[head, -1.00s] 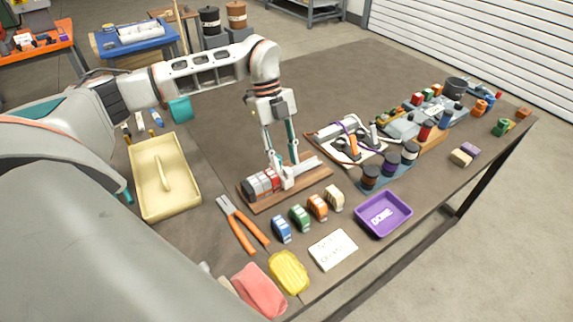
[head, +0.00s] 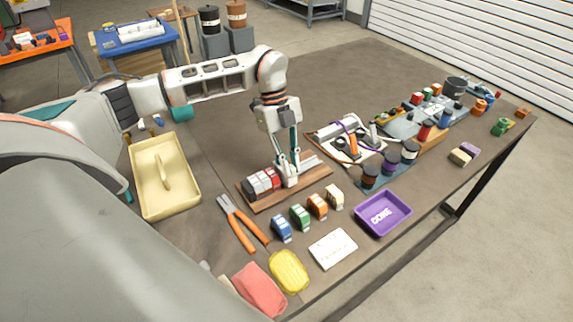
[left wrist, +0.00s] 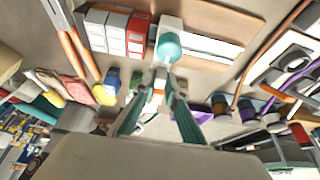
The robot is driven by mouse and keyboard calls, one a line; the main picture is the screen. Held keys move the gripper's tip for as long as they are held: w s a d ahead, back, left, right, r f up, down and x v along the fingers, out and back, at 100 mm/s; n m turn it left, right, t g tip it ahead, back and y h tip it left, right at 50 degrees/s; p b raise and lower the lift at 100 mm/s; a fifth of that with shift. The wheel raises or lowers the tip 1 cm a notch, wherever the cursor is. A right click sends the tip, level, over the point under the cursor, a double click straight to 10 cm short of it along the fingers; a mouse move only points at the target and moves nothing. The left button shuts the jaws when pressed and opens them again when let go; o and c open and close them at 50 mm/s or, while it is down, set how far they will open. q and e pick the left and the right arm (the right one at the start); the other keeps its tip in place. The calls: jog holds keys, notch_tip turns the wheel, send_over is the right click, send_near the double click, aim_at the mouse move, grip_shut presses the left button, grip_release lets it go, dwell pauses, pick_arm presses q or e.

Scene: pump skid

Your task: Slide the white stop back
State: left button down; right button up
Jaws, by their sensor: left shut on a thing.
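The white stop (head: 289,181) sits on the metal rail (head: 309,163) of a wooden board, just right of a row of grey, white and red blocks (head: 263,182). In the left wrist view the stop (left wrist: 171,24) has a rounded teal knob (left wrist: 169,46), with a narrow gap between the stop and the red block (left wrist: 137,34). My left gripper (head: 287,168) reaches down from above and is shut on the stop; its fingertips are small and partly hard to make out. My right gripper is not in view.
Orange-handled pliers (head: 240,222) and a cream tray (head: 164,177) lie left of the board. Small blue, green, orange and cream blocks stand in front, near a purple tray (head: 384,213). A cable fixture (head: 350,143) is close behind on the right. The rail's right part is bare.

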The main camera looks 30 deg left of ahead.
pick_arm(q)
jog(key=w+d, duration=0.1)
jog(key=w, duration=0.1)
jog(key=w+d, duration=0.1)
jog(key=w, duration=0.2)
jog(key=w+d, duration=0.1)
jog(key=w, duration=0.1)
jog(key=shift+w, duration=0.3)
jog(key=c, duration=2.1)
grip_release()
jog(key=shift+o, duration=0.3)
jog(key=v, duration=1.2)
jog(key=shift+s+d, duration=0.1)
